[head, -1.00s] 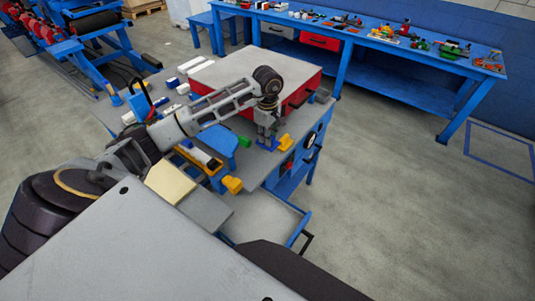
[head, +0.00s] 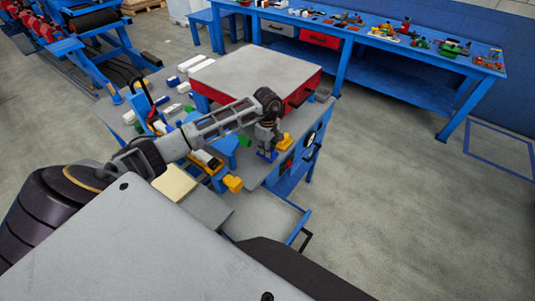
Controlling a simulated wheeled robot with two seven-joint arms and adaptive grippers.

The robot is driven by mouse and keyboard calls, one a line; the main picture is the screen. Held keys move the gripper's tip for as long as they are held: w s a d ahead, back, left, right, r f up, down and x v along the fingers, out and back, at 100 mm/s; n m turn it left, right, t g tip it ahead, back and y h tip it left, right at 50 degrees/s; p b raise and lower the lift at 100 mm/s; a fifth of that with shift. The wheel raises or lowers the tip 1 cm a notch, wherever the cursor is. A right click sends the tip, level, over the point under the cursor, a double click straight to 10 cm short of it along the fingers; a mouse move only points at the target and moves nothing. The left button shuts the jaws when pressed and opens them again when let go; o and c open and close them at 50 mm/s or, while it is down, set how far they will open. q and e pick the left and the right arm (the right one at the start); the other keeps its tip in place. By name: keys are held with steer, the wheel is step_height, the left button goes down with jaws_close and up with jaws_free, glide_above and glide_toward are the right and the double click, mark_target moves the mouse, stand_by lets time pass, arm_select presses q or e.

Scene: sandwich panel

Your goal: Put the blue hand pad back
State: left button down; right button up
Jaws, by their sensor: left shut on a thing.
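My left gripper (head: 267,143) points down over the right front part of the grey-topped workbench (head: 262,172). It is shut on the blue hand pad (head: 268,155), a small blue piece showing just under the fingertips. The pad is near the bench's right edge. I cannot tell whether it touches the bench top. A yellow piece (head: 284,143) is just right of the gripper, and a green piece (head: 245,140) lies to its left. My right gripper is not in view.
A red case with a grey top (head: 255,75) stands behind the gripper. A yellow block (head: 232,184) and a blue holder (head: 226,147) are to the left. An open drawer (head: 265,216) juts from the bench front. A long blue table (head: 380,40) with parts stands behind.

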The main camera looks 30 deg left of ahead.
arm_select(q)
steer(key=shift+f, duration=1.6)
steer(key=shift+f, duration=0.2)
steer(key=c, duration=1.3)
jaws_free()
steer(key=shift+r, duration=0.15)
steer(key=shift+r, duration=0.2)
steer(key=shift+r+b, duration=1.1)
steer(key=shift+r, duration=4.7)
